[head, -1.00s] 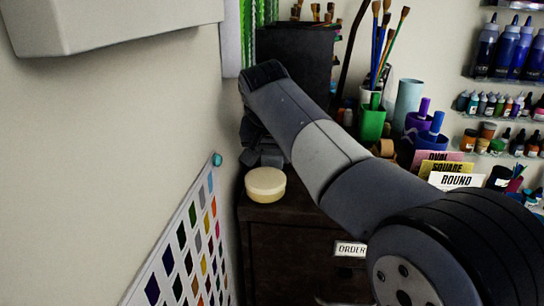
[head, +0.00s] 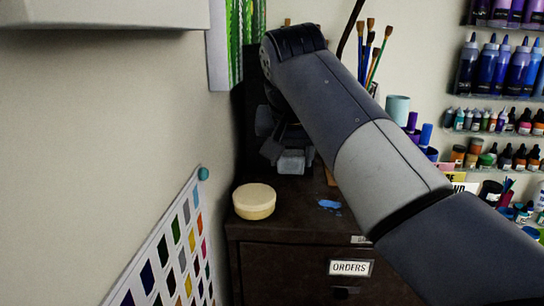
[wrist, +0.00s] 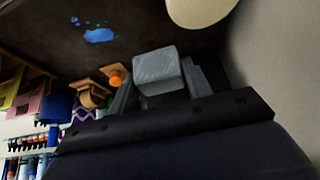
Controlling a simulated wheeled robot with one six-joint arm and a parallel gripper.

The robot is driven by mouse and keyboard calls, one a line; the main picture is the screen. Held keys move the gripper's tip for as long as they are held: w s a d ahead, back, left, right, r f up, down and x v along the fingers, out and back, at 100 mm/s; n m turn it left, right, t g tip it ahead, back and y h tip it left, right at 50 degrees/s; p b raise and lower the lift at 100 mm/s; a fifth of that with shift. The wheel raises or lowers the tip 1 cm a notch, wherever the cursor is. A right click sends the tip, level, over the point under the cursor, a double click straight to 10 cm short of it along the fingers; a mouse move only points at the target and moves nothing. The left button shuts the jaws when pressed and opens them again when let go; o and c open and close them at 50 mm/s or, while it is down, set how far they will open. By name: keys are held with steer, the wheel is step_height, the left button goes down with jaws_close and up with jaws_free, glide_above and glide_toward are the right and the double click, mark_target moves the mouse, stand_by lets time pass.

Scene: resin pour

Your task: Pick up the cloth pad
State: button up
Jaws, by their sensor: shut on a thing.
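The cloth pad (wrist: 158,72) is a small light-grey block with a faintly woven face. In the wrist view it sits between the two dark fingers of my gripper (wrist: 160,88), which is shut on it. In the head view the pad (head: 291,161) shows at the lower end of my gripper (head: 287,142), over the back of the dark cabinet top (head: 290,209). I cannot tell whether its underside touches the cabinet. My arm hides part of the area behind and to the right.
A round cream disc (head: 254,202) lies at the cabinet's left front, near the wall. A blue smear (head: 329,204) lies to its right. Brushes (head: 370,55) stand behind my arm. Paint shelves (head: 500,90) are at the right. A colour chart (head: 172,255) leans at the left.

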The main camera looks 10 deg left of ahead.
steer(key=s+d+b, duration=0.2)
steer(key=s+d, duration=0.5)
steer(key=d, duration=0.1)
steer(key=shift+s, duration=0.15)
